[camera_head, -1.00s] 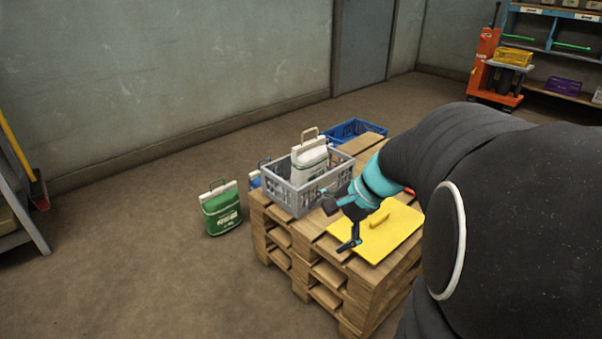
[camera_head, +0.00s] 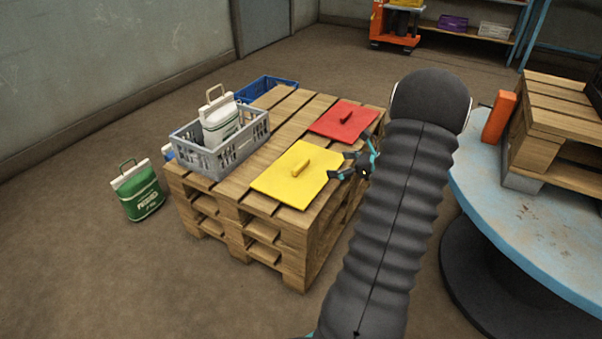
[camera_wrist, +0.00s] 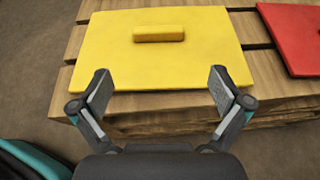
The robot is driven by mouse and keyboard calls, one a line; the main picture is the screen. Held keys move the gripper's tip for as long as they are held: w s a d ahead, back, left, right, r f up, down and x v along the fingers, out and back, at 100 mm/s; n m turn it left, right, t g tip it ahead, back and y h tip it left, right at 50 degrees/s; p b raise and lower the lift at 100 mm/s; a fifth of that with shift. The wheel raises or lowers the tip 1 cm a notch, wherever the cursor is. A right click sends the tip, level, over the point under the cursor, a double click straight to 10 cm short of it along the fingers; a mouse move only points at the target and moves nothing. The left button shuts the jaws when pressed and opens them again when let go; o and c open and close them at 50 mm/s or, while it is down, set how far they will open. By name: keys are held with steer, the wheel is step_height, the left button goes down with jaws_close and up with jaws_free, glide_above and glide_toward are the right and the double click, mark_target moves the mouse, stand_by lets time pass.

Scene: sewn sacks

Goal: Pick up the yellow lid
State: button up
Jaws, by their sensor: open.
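The yellow lid (camera_head: 283,187) is a flat square plate with a bar handle (camera_head: 301,168) on top. It lies flat on the stacked wooden pallets, near their front right edge. In the wrist view the yellow lid (camera_wrist: 110,56) fills the upper middle, its handle (camera_wrist: 158,34) running left to right. My gripper (camera_head: 350,166) is at the lid's right side in the head view, apart from the handle. In the wrist view my gripper (camera_wrist: 159,80) has its fingers spread with nothing between them, the tips over the lid's near edge.
A red lid (camera_head: 344,122) lies beside the yellow one on the pallets (camera_head: 229,189). A green sack (camera_head: 140,196) is on the floor. A round blue table (camera_head: 530,219) is at right.

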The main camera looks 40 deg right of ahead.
mark_target(303, 164)
steer(key=x, duration=0.6)
steer(key=b+x, duration=0.1)
steer(key=x, duration=0.5)
steer(key=shift+w+a, duration=0.3)
steer(key=shift+a, duration=0.05)
steer(key=c, duration=0.9)
